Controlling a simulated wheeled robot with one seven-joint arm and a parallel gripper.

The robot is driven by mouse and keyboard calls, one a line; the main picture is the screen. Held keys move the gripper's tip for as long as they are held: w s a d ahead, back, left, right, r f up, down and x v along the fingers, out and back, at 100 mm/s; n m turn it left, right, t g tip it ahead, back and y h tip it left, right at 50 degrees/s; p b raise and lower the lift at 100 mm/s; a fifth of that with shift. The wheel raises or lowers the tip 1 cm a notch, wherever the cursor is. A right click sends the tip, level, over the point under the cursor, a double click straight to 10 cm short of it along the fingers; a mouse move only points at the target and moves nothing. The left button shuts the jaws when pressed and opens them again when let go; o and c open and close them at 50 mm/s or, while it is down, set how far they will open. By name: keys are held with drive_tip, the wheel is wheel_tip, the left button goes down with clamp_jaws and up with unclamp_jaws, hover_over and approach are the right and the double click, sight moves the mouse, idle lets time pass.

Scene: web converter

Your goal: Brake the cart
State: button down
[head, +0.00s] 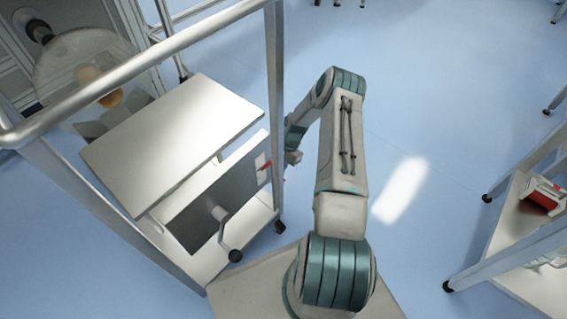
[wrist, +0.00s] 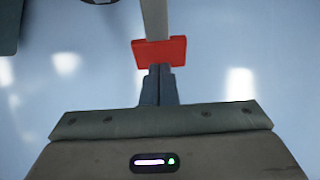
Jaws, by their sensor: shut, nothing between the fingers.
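The cart (head: 270,100) stands at the left in the head view, a metal frame with a long handrail, a flat pale top plate and casters. A small red part (head: 264,169) shows at its right side, near a white label-like piece. In the wrist view a red block (wrist: 160,53) sits at the end of a grey bar; it is probably the same red part. My gripper (wrist: 160,72) is shut and empty, its fingertips right at the near edge of the red block. I cannot tell whether they touch. In the head view my gripper (head: 292,157) is small and partly hidden beside the cart.
A second cart or rack (head: 487,246) with a red item (head: 541,197) stands at the right. The blue floor (head: 430,100) between them is free.

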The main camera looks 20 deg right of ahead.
drive_tip(key=shift+a+f, duration=0.4)
drive_tip(key=shift+f, duration=0.15)
drive_tip(key=shift+s+a+f, duration=0.1)
drive_tip(key=shift+s+f, duration=0.05)
drive_tip(key=w+d+r+p, duration=0.3)
drive_tip(key=d+r, duration=0.5)
drive_tip(key=r, duration=0.3)
drive_tip(key=shift+w+d+r, duration=0.15)
drive_tip(key=shift+w+d, duration=0.2)
drive_tip(key=shift+w, duration=0.3)
